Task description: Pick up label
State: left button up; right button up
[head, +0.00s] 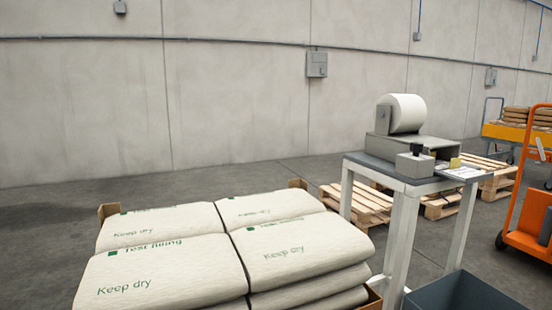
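A label printer (412,143) with a large white roll (406,113) on top stands on a tall table with light legs (402,235). A white label (464,172) appears to lie at the right front edge of the tabletop, beside a small yellow piece (455,163); its print is too small to read. Neither of my grippers is in view.
Stacked white sacks (165,270) marked "Keep dry" fill the front left and centre. A dark grey bin (465,294) stands at the table's foot. Wooden pallets (355,205) lie behind the table. An orange hand truck (528,215) stands at right. The floor at left is clear.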

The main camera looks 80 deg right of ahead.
aim_at(454, 169)
jog(key=k+l+z, duration=0.15)
jog(key=z, duration=0.25)
jog(key=k+l+z, duration=0.15)
jog(key=z, duration=0.25)
jog(key=k+l+z, duration=0.1)
jog(key=l+z, duration=0.15)
jog(key=z, duration=0.15)
jog(key=k+l, duration=0.1)
jog(key=l, duration=0.25)
jog(key=k+l+z, duration=0.15)
jog(key=l, duration=0.25)
jog(key=k+l, duration=0.1)
jog(key=l, duration=0.25)
jog(key=k+l+z, duration=0.1)
jog(key=l, duration=0.3)
